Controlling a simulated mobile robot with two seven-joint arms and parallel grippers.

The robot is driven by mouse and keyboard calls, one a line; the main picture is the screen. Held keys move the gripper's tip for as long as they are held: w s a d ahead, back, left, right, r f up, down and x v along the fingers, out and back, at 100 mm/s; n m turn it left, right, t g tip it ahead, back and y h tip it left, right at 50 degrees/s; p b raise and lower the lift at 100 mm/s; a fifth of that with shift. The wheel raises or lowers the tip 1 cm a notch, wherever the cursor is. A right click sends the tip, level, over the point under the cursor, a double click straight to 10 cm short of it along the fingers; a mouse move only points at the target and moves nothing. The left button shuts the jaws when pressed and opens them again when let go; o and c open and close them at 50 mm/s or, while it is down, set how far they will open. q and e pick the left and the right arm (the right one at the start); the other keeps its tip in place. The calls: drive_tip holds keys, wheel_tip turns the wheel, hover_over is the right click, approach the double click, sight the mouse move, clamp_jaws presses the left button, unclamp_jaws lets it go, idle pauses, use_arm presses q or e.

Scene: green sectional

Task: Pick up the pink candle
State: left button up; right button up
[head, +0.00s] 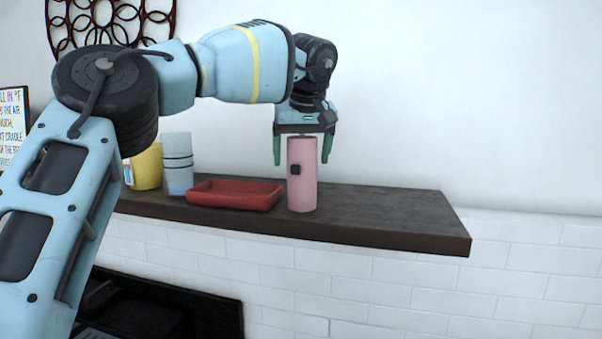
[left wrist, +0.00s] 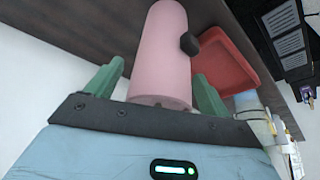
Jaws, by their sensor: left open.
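The pink candle (head: 302,185) stands upright on the dark wooden shelf, a cylinder with a small black square on its side. My left gripper (head: 303,158) comes down over it from above. Its green fingers are open, one on each side of the candle's upper part. In the left wrist view the candle (left wrist: 163,58) lies between the two green fingers (left wrist: 155,85), with gaps visible beside it. Whether either finger touches it cannot be told. My right gripper is in neither view.
A red tray (head: 236,194) sits just left of the candle. Clear stacked cups (head: 178,165) and a yellow cup (head: 147,168) stand further left. The dark shelf (head: 400,215) is bare to the right of the candle. A white wall is behind.

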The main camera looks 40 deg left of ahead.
use_arm(q)
drive_tip(key=shift+a+f, duration=0.1)
drive_tip(key=shift+f, duration=0.3)
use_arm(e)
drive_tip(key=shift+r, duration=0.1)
use_arm(q)
drive_tip(key=c, duration=1.1)
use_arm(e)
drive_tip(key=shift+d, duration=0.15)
use_arm(q)
drive_tip(key=shift+w+r, duration=0.1)
drive_tip(key=shift+r, duration=0.05)
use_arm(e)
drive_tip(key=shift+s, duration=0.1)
